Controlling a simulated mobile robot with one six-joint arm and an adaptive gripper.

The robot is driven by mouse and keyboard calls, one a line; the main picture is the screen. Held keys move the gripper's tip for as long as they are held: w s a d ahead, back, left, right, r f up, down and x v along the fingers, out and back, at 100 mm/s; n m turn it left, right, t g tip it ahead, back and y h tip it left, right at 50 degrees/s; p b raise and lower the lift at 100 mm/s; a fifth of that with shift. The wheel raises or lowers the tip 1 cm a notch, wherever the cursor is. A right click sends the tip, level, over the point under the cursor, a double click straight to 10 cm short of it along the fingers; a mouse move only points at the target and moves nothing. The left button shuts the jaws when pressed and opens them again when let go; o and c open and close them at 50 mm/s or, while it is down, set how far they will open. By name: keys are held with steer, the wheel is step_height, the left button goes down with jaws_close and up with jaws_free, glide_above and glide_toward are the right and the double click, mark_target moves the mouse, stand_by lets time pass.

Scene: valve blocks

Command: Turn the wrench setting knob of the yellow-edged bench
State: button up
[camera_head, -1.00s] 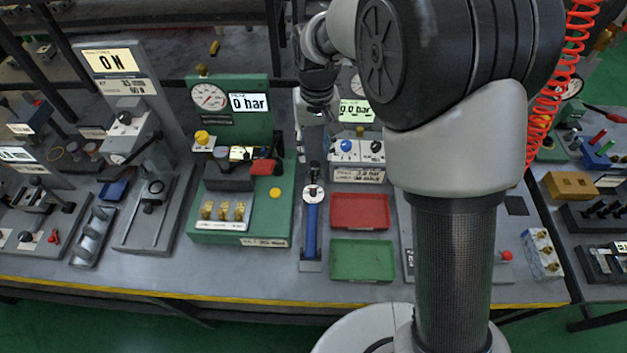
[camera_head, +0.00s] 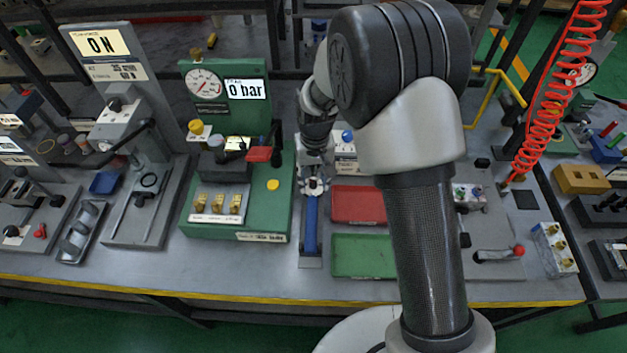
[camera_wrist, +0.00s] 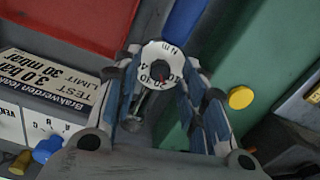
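The wrench lies on the yellow-edged bench (camera_head: 150,289), with a long blue handle (camera_head: 311,225) and a white round setting knob (camera_head: 313,187) at its far end. In the wrist view the knob (camera_wrist: 162,65) is a white ring with dark lettering and a dark, red-marked centre. My gripper (camera_head: 314,176) is over the knob, pointing down. In the wrist view my gripper (camera_wrist: 162,58) has its blue-and-white fingers apart, one at each side of the knob. Whether the pads touch its rim is not clear. The blue handle (camera_wrist: 185,25) runs off beyond the knob.
A green pressure block (camera_head: 238,215) stands close on the left, with a yellow button (camera_head: 273,185). Red (camera_head: 358,205) and green (camera_head: 364,256) trays lie close on the right. A box with a blue knob (camera_head: 347,137) stands behind. A red coiled hose (camera_head: 545,115) hangs at right.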

steer(key=shift+f, duration=0.1)
steer(key=shift+c, duration=0.3)
jaws_close()
